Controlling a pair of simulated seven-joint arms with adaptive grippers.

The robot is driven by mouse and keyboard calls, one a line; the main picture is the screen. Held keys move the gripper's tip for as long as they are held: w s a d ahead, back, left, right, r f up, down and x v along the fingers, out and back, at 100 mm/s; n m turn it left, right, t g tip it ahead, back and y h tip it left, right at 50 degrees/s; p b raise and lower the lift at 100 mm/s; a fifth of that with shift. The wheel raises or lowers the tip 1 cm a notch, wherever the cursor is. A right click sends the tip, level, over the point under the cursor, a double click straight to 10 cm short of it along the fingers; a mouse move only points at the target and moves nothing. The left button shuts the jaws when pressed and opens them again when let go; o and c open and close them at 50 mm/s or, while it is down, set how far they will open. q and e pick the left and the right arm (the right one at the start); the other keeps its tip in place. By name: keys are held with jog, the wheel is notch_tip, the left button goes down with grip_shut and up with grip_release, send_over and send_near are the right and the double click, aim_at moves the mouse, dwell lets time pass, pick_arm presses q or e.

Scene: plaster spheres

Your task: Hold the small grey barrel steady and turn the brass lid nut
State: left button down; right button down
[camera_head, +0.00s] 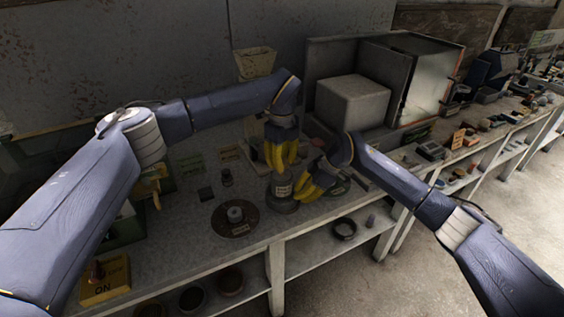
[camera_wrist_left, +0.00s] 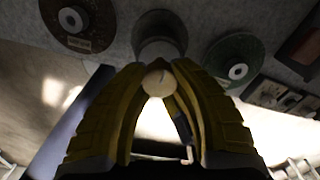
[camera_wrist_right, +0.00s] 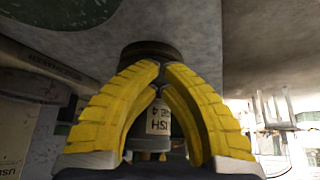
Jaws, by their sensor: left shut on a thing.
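The small grey barrel (camera_head: 282,190) stands upright near the front edge of the bench. My left gripper (camera_head: 281,160) comes down over its top. In the left wrist view its fingers (camera_wrist_left: 158,68) are shut on the round, pale brass lid nut (camera_wrist_left: 158,83), with the barrel (camera_wrist_left: 160,38) behind. The nut is hidden by the fingers in the head view. My right gripper (camera_head: 308,188) is at the barrel's right side, low down. In the right wrist view its fingertips (camera_wrist_right: 160,72) are close together, and the barrel's label (camera_wrist_right: 158,115) shows between the fingers; I cannot tell whether they grip it.
A pale block (camera_head: 352,100) stands in an open cabinet (camera_head: 425,82) behind. A yellow switch box (camera_head: 104,280) is at the front left. A shelf (camera_head: 330,247) runs below the bench edge.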

pick_arm(q)
jog(key=shift+m, duration=0.3)
pick_arm(e)
jog(key=shift+s+f, duration=0.1)
jog(key=shift+f, duration=0.05)
pick_arm(q)
jog(key=m, duration=0.4)
jog(key=shift+m, duration=0.3)
jog(key=m, duration=0.4)
jog(key=shift+m, duration=0.3)
pick_arm(e)
jog(key=shift+a, duration=0.1)
pick_arm(q)
jog(key=m, duration=0.5)
jog(key=shift+s+d+m, duration=0.1)
jog(key=shift+m, duration=2.4)
jog(key=c, duration=0.9)
grip_release()
